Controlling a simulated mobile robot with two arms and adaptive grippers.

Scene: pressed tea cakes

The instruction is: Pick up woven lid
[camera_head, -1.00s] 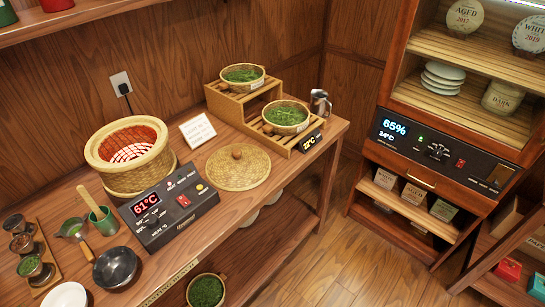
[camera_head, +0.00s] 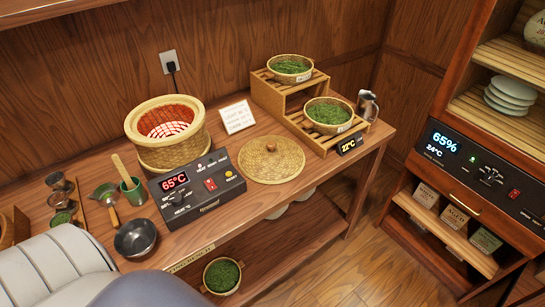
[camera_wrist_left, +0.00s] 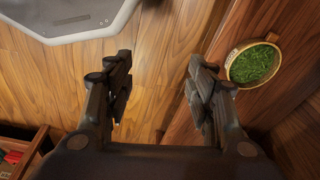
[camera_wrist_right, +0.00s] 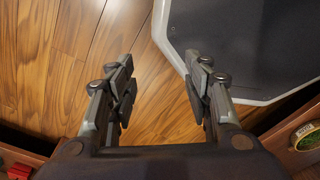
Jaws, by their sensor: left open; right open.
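The woven lid (camera_head: 271,165) is a round, flat, tan disc with a small brown knob (camera_head: 271,147) at its centre. It lies flat on the wooden counter, right of the black control box. My left gripper (camera_wrist_left: 160,95) is open and empty in the left wrist view, above the floor and beside a lower shelf. My right gripper (camera_wrist_right: 160,90) is open and empty in the right wrist view, over the floor. Neither gripper shows in the head view. The lid is in neither wrist view.
A woven steamer basket (camera_head: 167,154) with a red inside stands behind the control box (camera_head: 196,187). A stepped wooden stand (camera_head: 268,94) with two baskets of green leaves is behind and right of the lid. A small white sign (camera_head: 237,116) stands behind it. A black pan (camera_head: 135,241) is at the left.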

